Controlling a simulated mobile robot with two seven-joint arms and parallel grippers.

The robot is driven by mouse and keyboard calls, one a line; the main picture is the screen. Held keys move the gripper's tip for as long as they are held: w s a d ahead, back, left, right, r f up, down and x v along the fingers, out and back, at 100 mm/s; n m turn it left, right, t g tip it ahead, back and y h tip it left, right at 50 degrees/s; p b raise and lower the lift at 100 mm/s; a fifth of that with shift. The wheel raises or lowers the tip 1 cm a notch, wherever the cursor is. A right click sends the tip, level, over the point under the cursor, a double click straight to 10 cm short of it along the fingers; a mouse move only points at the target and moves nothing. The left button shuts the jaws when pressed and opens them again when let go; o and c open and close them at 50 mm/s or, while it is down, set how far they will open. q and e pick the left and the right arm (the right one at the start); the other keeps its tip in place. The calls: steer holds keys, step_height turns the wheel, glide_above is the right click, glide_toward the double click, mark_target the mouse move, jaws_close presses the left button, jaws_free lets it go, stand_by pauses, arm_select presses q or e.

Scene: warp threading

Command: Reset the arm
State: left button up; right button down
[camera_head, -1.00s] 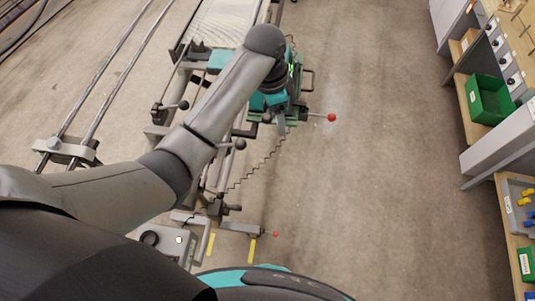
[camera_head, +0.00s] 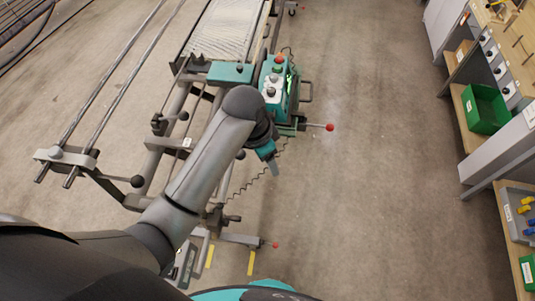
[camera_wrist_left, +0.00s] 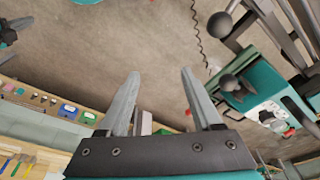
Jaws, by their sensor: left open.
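My left arm comes in from the lower left in the head view and bends at a dark joint near the middle. My left gripper (camera_head: 274,166) hangs below that joint, over the floor beside the machine's control box (camera_head: 276,88). In the left wrist view, my left gripper (camera_wrist_left: 158,92) has its two grey fingers apart, with nothing between them. The warp threading machine (camera_head: 222,32) stands left of centre in the head view, with its rails, levers and white thread bed. The arm hides part of its frame. My right gripper is out of view.
A workbench (camera_head: 505,150) with a green bin (camera_head: 486,108) and a grey tray (camera_head: 518,212) runs along the right side. A red-knobbed lever (camera_head: 329,127) sticks out from the machine. The floor (camera_head: 390,150) between machine and bench is clear.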

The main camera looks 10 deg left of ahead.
arm_select(q)
steer(key=s+a+f+n+b, duration=0.2)
steer(key=s+f+b, duration=0.2)
steer(key=f, duration=1)
steer(key=s+a+f+n+b, duration=0.2)
steer(key=s+f+b, duration=0.15)
steer(key=f, duration=0.95)
steer(key=s+a+f+n+b, duration=0.1)
steer(key=s+a+f+b, duration=0.2)
steer(key=s+f, duration=0.7)
steer(key=s+a+f+n+y+b, duration=0.1)
steer(key=s+a+f+n+b, duration=0.1)
steer(key=s+f, duration=0.9)
steer(key=s+a+b, duration=0.1)
steer(key=s, duration=0.4)
steer(key=shift+s+g+y+b, duration=0.3)
steer(key=shift+s+g, duration=0.05)
steer(key=shift+g, duration=0.05)
